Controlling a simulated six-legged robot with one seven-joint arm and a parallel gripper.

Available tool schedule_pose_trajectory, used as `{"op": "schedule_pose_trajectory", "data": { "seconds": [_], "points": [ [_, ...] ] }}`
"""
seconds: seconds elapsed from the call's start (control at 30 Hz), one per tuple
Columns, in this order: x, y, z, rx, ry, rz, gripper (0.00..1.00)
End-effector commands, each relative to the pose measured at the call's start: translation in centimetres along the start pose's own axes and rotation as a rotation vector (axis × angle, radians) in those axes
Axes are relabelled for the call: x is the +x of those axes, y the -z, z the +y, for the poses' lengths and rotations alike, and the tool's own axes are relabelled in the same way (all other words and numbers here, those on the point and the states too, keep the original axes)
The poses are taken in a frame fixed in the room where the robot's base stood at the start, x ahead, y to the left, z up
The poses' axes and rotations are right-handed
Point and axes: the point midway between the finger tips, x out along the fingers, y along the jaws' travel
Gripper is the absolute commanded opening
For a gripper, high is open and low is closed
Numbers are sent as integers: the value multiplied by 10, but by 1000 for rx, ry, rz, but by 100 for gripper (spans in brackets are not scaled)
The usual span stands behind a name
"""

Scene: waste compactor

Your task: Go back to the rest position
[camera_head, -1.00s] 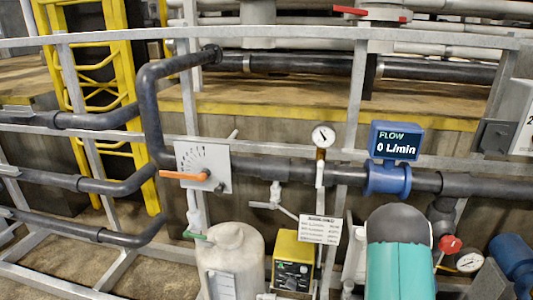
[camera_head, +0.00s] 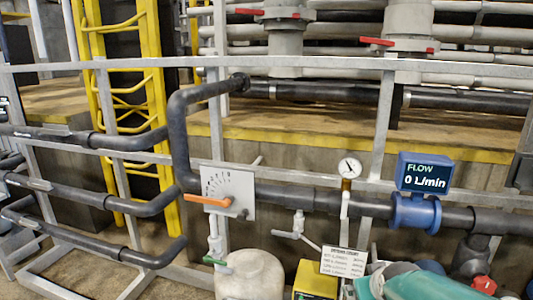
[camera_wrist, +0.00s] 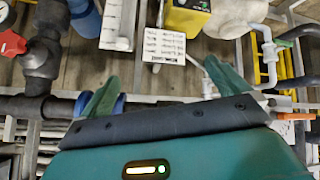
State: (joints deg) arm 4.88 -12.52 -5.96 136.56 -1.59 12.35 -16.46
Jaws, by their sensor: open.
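My gripper (camera_wrist: 165,88) shows in the wrist view with its two green fingers spread apart and nothing between them. The picture there looks upside down, with piping and a label card behind the fingers. In the head view, a teal part of my arm (camera_head: 415,287) lies low at the bottom edge, right of centre. The fingers cannot be made out in the head view. My arm appears in front of the pipes, and I cannot tell whether it touches anything.
A dial panel with an orange handle (camera_head: 208,201), a pressure gauge (camera_head: 349,168) and a blue flow meter (camera_head: 424,173) reading 0 L/min line the dark pipe. A pale tank (camera_head: 250,275) and yellow box (camera_head: 314,281) stand below. Grey railings cross in front.

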Motion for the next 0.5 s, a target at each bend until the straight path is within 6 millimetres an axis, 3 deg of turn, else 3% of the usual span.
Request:
{"op": "schedule_pose_trajectory", "data": {
  "seconds": [0.03,0.3,0.5],
  "points": [
    [-21,-1,-11,16,22,-11,100],
    [-116,-41,-58,102,112,-146,100],
    [-160,-72,-77,139,135,-228,100]
  ]
}}
